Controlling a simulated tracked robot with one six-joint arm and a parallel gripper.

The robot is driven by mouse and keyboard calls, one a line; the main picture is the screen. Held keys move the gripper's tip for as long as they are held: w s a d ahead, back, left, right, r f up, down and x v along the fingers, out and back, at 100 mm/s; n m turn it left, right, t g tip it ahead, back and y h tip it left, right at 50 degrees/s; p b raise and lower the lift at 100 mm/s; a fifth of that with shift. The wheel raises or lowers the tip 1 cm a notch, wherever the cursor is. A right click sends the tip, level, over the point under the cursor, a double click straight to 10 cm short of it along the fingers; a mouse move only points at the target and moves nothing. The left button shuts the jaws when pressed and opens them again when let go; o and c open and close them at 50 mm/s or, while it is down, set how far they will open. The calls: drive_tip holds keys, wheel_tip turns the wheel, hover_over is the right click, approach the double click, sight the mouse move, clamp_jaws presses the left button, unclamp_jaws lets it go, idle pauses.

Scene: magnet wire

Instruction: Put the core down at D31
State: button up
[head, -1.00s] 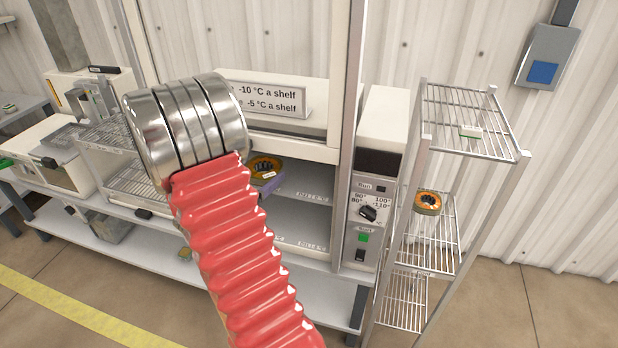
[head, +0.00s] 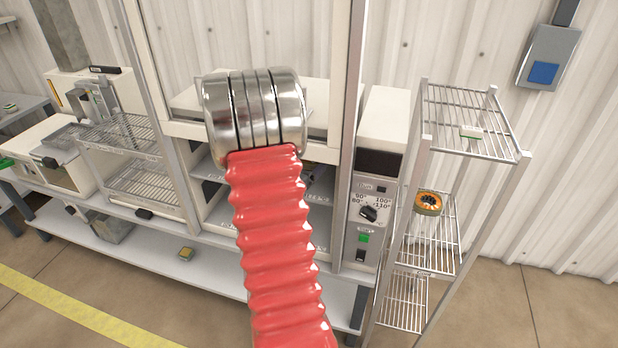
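My arm stands in front of the open cabinet and hides most of its inside. A small dark and purplish piece (head: 312,176) shows just right of my arm inside the cabinet; it may be part of my gripper or of the core, I cannot tell which. The fingers and any core between them are hidden behind my arm. Shelf edges (head: 322,207) with small labels show on both sides of the arm, too small to read, so I cannot pick out D31. Another orange core with a dark toothed inside (head: 429,203) sits on the wire rack's middle shelf.
The cabinet's control panel (head: 368,208) with a dial stands right of the opening. A small yellowish block (head: 186,254) lies on the lower bench shelf (head: 150,262).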

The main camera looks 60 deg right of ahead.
drive_tip(key=shift+s+d+f, duration=0.25)
drive_tip(key=shift+s+d, duration=0.05)
drive_tip(key=shift+d, duration=0.05)
drive_tip(key=shift+w+f, duration=0.1)
drive_tip(key=shift+f, duration=1.15)
drive_tip(key=shift+f, duration=1.55)
drive_tip(key=shift+d+f, duration=0.15)
drive_tip(key=shift+f, duration=0.25)
drive_tip(key=o, duration=1.7)
drive_tip(key=shift+f, duration=0.15)
drive_tip(key=shift+o, duration=0.2)
